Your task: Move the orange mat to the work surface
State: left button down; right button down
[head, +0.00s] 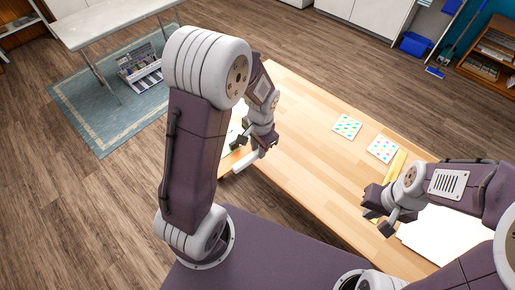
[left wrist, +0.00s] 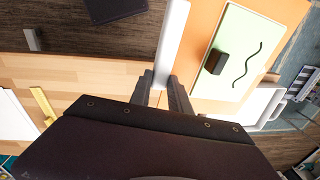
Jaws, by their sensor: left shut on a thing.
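An orange mat (left wrist: 200,28) lies flat beneath a pale green sheet in the left wrist view; part of its orange surface shows beside the left gripper in the head view (head: 232,161). A long white roll (left wrist: 171,40) runs along the orange area's edge. My left gripper (head: 259,147) is shut on the white roll, which also shows in the head view (head: 246,162); its fingers stand on both sides of it in the left wrist view (left wrist: 161,88). My right gripper (head: 379,222) is open and empty over the table's right part.
The wooden table (head: 310,165) has a clear middle. Two dotted cards (head: 347,126) (head: 382,149), a yellow strip (head: 396,165) and white paper (head: 440,238) lie toward the right. A dark block (left wrist: 216,62) rests on the pale green sheet (left wrist: 238,50).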

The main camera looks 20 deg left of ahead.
pick_arm(q)
jog(key=m, duration=0.2)
jog(key=shift+w+d+m, duration=0.2)
jog(key=shift+d+m, duration=0.1)
jog(key=shift+m, duration=0.1)
jog(key=shift+w+d+m, duration=0.1)
jog(key=shift+w+m, duration=0.05)
jog(key=shift+m, duration=0.75)
jog(key=w+d+f+m+t+h+b, duration=0.1)
jog(key=d+f+m+b, duration=0.1)
jog(key=f+m+b, duration=0.2)
jog(key=w+d+f+m+t+h+b, duration=0.1)
jog(key=w+d+f+m+b, duration=0.1)
jog(key=f+m+b, duration=0.3)
jog(key=d+m+b, duration=0.1)
jog(key=m+b, duration=0.2)
jog(key=b, duration=0.2)
jog(key=shift+w+d+f+b, duration=0.15)
jog(key=shift+w+d+b, duration=0.15)
jog(key=shift+d+b, duration=0.1)
